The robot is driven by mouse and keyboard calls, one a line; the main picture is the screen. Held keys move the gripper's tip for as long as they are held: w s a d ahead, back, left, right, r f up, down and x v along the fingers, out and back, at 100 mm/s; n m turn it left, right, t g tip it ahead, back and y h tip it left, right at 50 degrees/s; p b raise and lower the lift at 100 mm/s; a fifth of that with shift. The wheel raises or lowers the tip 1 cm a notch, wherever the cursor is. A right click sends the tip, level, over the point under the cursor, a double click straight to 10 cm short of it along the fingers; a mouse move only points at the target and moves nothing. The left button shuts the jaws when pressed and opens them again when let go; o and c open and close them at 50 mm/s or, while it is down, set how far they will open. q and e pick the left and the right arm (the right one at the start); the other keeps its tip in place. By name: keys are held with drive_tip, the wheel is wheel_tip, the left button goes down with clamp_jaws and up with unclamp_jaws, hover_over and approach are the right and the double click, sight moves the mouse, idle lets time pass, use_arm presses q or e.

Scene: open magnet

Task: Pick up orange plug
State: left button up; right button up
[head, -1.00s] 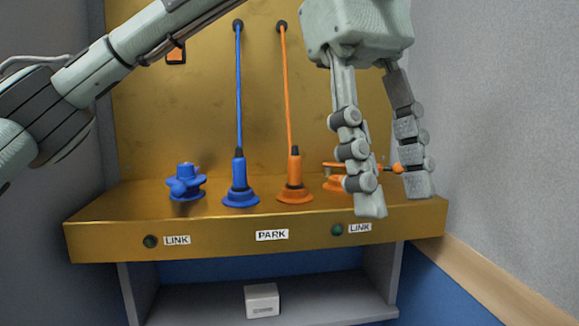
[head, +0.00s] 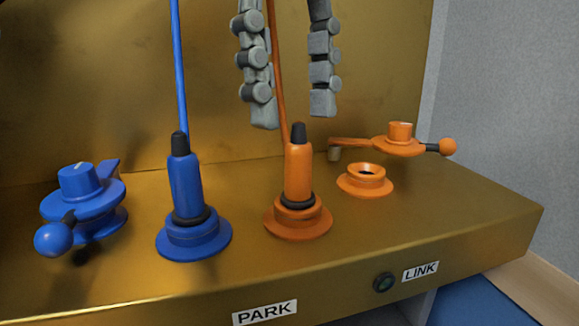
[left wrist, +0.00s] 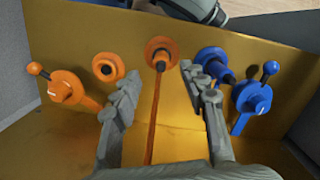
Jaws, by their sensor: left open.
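The orange plug (head: 298,172) stands upright in an orange round base (head: 298,222) on the brass shelf, its orange cable rising from the area of its dark top. My left gripper (head: 293,118) is open above and slightly behind the plug, a finger on each side of the cable. In the left wrist view the orange plug (left wrist: 160,60) shows between and beyond the open fingers of my left gripper (left wrist: 162,82), apart from them. The orange socket (head: 366,180) is uncovered to the right, its orange cap (head: 398,143) swung aside behind it.
A blue plug (head: 186,190) with its cable stands close left of the orange plug. Further left is a blue cap with a ball handle (head: 85,200). The brass back panel (head: 110,90) rises behind. A PARK label (head: 265,312) is on the shelf front.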

sight(296, 141)
use_arm(q)
drive_tip(key=f, duration=0.5)
drive_tip(key=shift+s+d+f+b, duration=0.15)
drive_tip(key=shift+s+f+b, duration=0.15)
drive_tip(key=shift+s+f, duration=0.1)
drive_tip(key=shift+f, duration=0.4)
use_arm(e)
wheel_tip(296, 141, up, 3)
drive_tip(key=shift+d+f, duration=0.15)
use_arm(q)
clamp_jaws()
